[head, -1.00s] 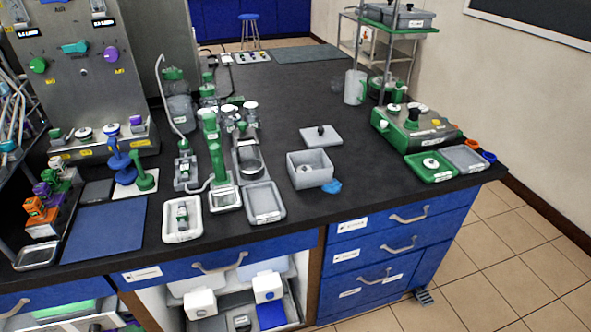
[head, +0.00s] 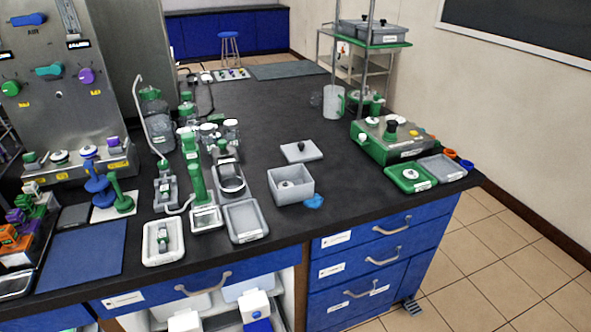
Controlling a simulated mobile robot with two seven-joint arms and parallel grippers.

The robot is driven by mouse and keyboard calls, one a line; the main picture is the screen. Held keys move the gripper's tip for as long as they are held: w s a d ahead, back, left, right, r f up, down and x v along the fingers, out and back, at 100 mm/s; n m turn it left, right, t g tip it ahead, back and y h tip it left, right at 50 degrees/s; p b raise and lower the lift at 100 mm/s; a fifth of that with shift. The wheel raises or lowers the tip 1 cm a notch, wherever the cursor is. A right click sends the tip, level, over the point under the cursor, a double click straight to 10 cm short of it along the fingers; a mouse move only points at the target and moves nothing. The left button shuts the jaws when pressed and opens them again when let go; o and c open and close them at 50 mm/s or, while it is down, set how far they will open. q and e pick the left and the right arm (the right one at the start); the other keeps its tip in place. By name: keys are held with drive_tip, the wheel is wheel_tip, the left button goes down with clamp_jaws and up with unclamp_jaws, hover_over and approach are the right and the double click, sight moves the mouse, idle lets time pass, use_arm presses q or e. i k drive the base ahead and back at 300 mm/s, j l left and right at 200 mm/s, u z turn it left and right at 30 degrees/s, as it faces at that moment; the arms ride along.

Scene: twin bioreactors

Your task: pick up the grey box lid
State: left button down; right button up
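The grey box lid (head: 301,152) lies flat on the black bench top, a thin grey square with a dark knob in its middle. It is just behind the open grey box (head: 291,186), which holds a small light round piece with a dark top. The lid and box appear apart. Neither of my grippers shows in the head view.
A blue crumpled item (head: 314,202) lies at the box's front right corner. A grey tray (head: 246,221) stands left of the box, with glassware and green stands behind it. A green and steel device (head: 388,140) stands to the right, with a green tray (head: 411,178) before it. Bench behind the lid is clear.

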sight(294, 153)
drive_tip(key=i+l, duration=0.3)
drive_tip(key=l, duration=0.15)
drive_tip(key=i+l, duration=0.3)
drive_tip(key=l, duration=0.15)
drive_tip(key=l+u, duration=0.1)
drive_tip(key=u, duration=0.3)
drive_tip(key=i+l+u, duration=0.1)
drive_tip(key=u, duration=0.3)
drive_tip(key=l+u, duration=0.25)
drive_tip(key=u, duration=0.2)
